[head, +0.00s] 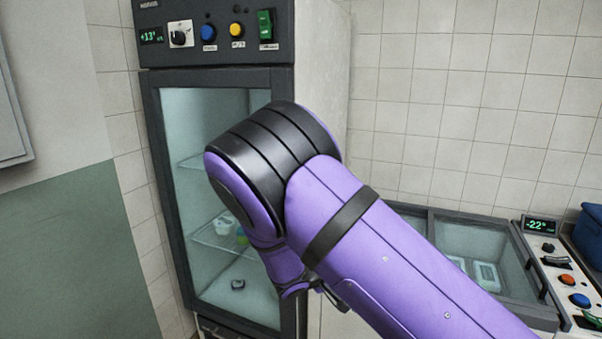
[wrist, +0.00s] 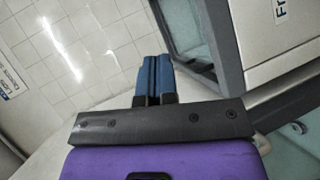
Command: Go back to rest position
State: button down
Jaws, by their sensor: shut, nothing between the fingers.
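My gripper (wrist: 153,78) shows in the wrist view with its two blue fingers side by side, shut and empty. Behind it are the tiled wall or floor surface and a grey-framed appliance edge. In the head view my purple arm crosses from the lower right to the middle, in front of the upright glass-door fridge (head: 150,130).
The fridge has a control panel (head: 215,35) on top and shelves with a few small containers (head: 224,224). A chest freezer (head: 470,238) with glass lids stands at the right, with its own control panel (head: 562,275). A blue bin (head: 590,235) sits at the far right.

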jog(key=s+d+r+m+g+y, duration=0.3)
jog(key=s+d+r, duration=0.3)
jog(key=d+r, duration=0.3)
jog(key=s+d+r+m+g+y, duration=0.35)
jog(key=s+d+r, duration=0.3)
jog(key=r, duration=0.45)
jog(key=s+d+r+t+y, duration=0.1)
jog(key=s+r, duration=0.4)
jog(key=s, duration=0.6)
jog(key=s+d+r+t+y, duration=0.2)
jog(key=s+r, duration=0.4)
jog(key=s, duration=0.5)
jog(key=shift+s+d+r+y, duration=0.25)
jog(key=shift+d+y, duration=0.2)
jog(key=shift+y, duration=0.6)
